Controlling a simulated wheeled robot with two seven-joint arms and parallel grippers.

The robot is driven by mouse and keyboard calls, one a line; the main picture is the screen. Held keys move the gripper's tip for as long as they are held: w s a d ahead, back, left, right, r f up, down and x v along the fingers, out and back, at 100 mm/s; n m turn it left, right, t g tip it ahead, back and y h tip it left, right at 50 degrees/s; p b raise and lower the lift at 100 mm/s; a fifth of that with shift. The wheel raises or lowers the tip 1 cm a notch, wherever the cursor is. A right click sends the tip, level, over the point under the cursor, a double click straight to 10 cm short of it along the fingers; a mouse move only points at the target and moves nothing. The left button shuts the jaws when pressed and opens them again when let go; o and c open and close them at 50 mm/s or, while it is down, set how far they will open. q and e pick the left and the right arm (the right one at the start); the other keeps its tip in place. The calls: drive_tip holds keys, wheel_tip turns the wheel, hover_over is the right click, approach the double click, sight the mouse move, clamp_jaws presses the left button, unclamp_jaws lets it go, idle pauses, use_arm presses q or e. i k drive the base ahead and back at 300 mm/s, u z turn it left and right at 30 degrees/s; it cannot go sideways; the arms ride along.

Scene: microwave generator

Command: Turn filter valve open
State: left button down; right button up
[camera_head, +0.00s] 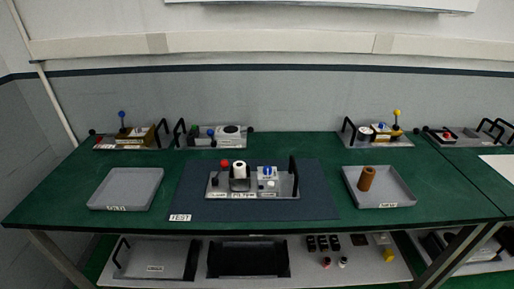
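A grey metal tray with black end handles (278,189) stands on the dark mat in the middle of the table. Its front carries small labels; the middle one seems to read FILTER (243,196). Above that label is a white cylinder on a dark holder (239,170). A red ball-topped lever (224,163) stands to its left. A white block with a blue part (267,172) and a small white knob lie to its right. Which part is the filter valve, and its position, is too small to tell. Neither of my grippers is in view.
The dark mat (320,207) is labelled TEST. An empty grey tray (126,188) lies left; a grey tray (395,192) holding a brown cylinder (366,178) lies right. Several equipment trays line the table's back. A lower shelf (200,272) holds trays and small parts.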

sight(268, 169)
drive_tip(key=z, duration=0.55)
drive_tip(key=k, duration=1.35)
drive_tip(key=z, duration=1.2)
drive_tip(key=i, duration=1.15)
drive_tip(key=u, duration=0.55)
drive_tip(key=i, duration=0.45)
drive_tip(key=u, duration=0.55)
